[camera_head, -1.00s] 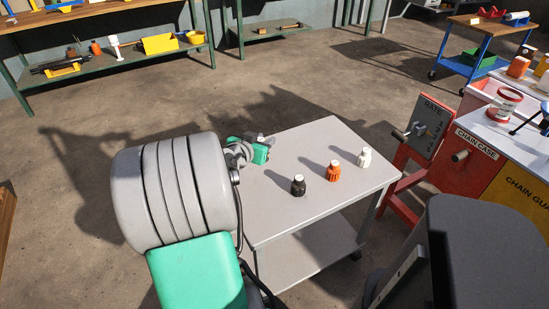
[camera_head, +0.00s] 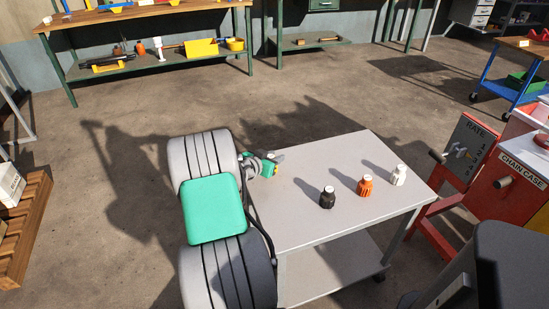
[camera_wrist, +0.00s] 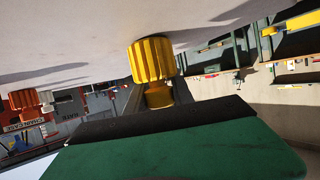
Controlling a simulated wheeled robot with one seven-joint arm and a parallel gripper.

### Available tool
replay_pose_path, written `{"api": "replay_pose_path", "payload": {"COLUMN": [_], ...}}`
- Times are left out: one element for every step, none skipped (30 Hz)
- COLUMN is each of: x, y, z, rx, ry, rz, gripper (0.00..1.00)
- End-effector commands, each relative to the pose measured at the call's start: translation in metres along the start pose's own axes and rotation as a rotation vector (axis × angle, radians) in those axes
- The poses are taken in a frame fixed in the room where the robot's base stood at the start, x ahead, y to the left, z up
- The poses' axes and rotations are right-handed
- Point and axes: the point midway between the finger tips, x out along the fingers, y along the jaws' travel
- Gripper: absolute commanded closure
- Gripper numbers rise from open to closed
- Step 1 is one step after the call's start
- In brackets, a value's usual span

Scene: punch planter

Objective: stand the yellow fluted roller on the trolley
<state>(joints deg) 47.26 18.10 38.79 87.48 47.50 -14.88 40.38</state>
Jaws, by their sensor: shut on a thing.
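The yellow fluted roller (camera_wrist: 152,60) shows in the wrist view, its ribbed part toward the trolley top and its narrower neck behind the dark finger edge. My gripper (camera_head: 268,166) is shut on it, low at the far left end of the trolley (camera_head: 318,229) in the head view. The roller is not clearly visible in the head view. In the wrist view the grey trolley top (camera_wrist: 75,40) fills the upper part, as the picture is upside down. I cannot tell whether the roller touches the top. A green finger (camera_wrist: 170,150) covers the lower part.
A black roller (camera_head: 327,198), an orange roller (camera_head: 365,186) and a white roller (camera_head: 398,176) stand in a row on the trolley's right part. A red machine with a chain case (camera_head: 508,185) stands to the right. The trolley top between my gripper and the row is clear.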

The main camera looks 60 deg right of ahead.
Motion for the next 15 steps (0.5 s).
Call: {"api": "replay_pose_path", "payload": {"x": [0.0003,0.0008,0.0013,0.0009,0.0007,0.0006,0.0006,0.0006,0.0006,0.0006,0.0006,0.0006,0.0006,0.0006,0.0005], "y": [-0.0001,0.0,-0.0001,0.0001,0.0001,0.0001,0.0001,0.0001,0.0001,0.0001,0.0001,0.0001,0.0001,0.0001,0.0001], "z": [0.0004,0.0016,0.003,0.0024,0.0019,0.002,0.002,0.0019,0.0019,0.0018,0.0018,0.0018,0.0017,0.0017,0.0017], "rx": [0.0,0.0,0.0,0.0,0.0,0.0,0.0,0.0,0.0,0.0,0.0,0.0,0.0,0.0,0.0], "ry": [0.001,0.0,0.0,0.0,-0.001,-0.001,-0.001,-0.001,-0.001,-0.001,-0.001,-0.001,-0.001,-0.001,-0.001], "rz": [0.0,0.0,0.0,0.0,0.0,0.0,0.0,0.0,0.0,0.0,0.0,0.0,0.0,0.0,0.0], "gripper": [1.0,1.0,1.0,0.7,0.67,0.64,0.62,0.59,0.56,0.53,0.51,0.49,0.49,0.49,0.49]}}
